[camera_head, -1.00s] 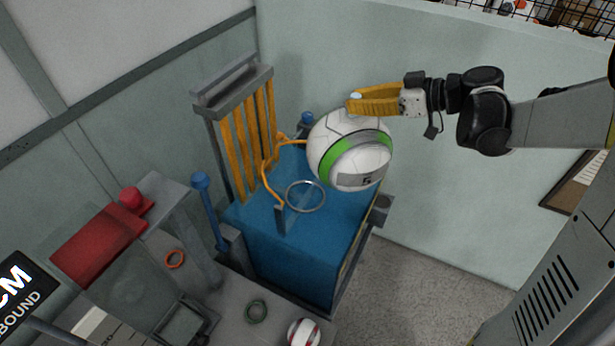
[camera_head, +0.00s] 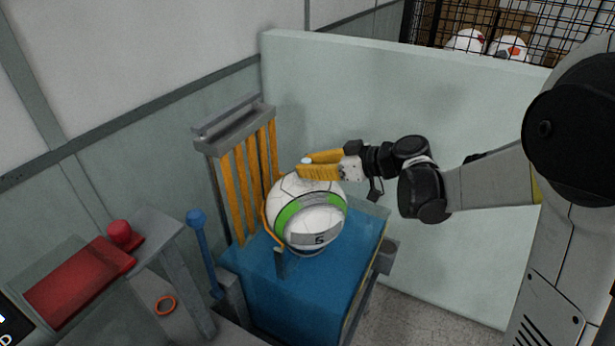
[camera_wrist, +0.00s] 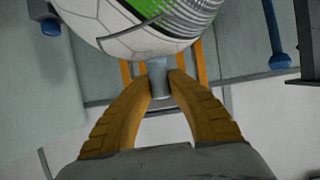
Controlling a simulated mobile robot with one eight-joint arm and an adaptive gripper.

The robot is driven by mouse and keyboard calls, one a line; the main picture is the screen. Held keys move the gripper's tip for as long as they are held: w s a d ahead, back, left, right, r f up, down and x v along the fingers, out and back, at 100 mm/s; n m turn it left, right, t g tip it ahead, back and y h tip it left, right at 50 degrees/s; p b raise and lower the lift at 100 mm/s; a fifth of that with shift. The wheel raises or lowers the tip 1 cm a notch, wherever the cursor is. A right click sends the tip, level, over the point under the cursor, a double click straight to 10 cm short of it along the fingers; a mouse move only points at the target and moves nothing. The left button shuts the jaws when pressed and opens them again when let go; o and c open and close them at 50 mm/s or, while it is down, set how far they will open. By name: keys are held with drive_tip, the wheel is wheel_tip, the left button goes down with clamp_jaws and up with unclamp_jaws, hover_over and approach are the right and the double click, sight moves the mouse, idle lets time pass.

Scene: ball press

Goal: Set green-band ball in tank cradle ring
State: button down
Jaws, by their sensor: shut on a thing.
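The white ball with a green band and a "5" on it (camera_head: 310,215) is over the top of the blue tank (camera_head: 290,295), close to the orange rail. My gripper (camera_head: 305,165), with yellow fingers, is at the top of the ball. In the wrist view, the fingers (camera_wrist: 160,85) close on a short grey stem (camera_wrist: 158,76) beside the ball (camera_wrist: 120,30). The cradle ring is hidden behind or under the ball. I cannot tell whether the ball rests in it or hangs just above.
An orange slatted rack (camera_head: 240,180) stands behind the tank. A blue-knobbed lever (camera_head: 203,250) and a red-knobbed press (camera_head: 85,280) are to the left. A pale wall panel (camera_head: 400,110) stands behind.

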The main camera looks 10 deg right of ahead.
drive_tip(key=shift+f+b, duration=0.3)
drive_tip(key=shift+f, duration=0.8)
drive_tip(key=shift+f, duration=0.2)
drive_tip(key=c, duration=1.4)
unclamp_jaws()
drive_tip(key=shift+r, duration=0.1)
